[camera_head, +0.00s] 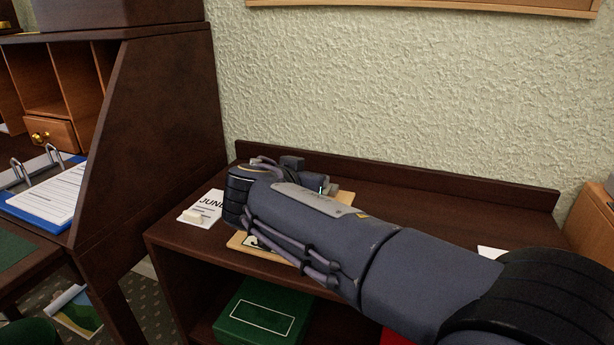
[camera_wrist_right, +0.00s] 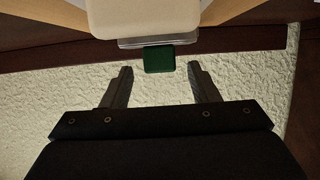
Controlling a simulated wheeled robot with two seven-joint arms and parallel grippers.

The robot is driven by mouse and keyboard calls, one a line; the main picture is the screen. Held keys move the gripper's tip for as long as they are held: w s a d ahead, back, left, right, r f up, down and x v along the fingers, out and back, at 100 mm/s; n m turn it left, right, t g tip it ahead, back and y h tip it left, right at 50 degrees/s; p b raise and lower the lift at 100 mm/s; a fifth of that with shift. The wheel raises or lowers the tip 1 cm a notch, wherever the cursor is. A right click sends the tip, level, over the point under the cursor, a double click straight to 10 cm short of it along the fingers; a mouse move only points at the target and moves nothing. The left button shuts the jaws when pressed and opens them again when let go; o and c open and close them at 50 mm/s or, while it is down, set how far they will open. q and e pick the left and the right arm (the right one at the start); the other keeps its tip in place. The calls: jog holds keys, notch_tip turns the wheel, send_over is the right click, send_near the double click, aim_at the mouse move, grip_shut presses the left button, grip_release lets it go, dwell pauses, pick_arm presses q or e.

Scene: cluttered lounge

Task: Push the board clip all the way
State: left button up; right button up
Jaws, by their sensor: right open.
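A light wooden board (camera_head: 345,196) lies on the dark shelf top, mostly hidden behind my right arm in the head view. In the right wrist view, a pale rounded block (camera_wrist_right: 145,18) sits over the board's wooden surface (camera_wrist_right: 228,10). A thin translucent strip and a small dark green tab (camera_wrist_right: 159,58) stick out from the block; these look like the board clip. My right gripper (camera_wrist_right: 160,67) is open and empty. The green tab is centred between its fingertips in the picture; I cannot tell whether they touch. My left gripper is not in view.
A sheet reading "JUNE" (camera_head: 211,201) lies on the shelf left of the board, with a small white block (camera_head: 193,216) on it. A low back ledge and textured wall (camera_head: 400,100) stand behind. A desk with a blue binder (camera_head: 45,215) is at left. A green box (camera_head: 255,315) sits below.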

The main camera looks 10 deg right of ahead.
jog(key=p+v, duration=0.1)
jog(key=v, duration=0.5)
jog(key=shift+s+a, duration=0.1)
jog(key=shift+s, duration=0.1)
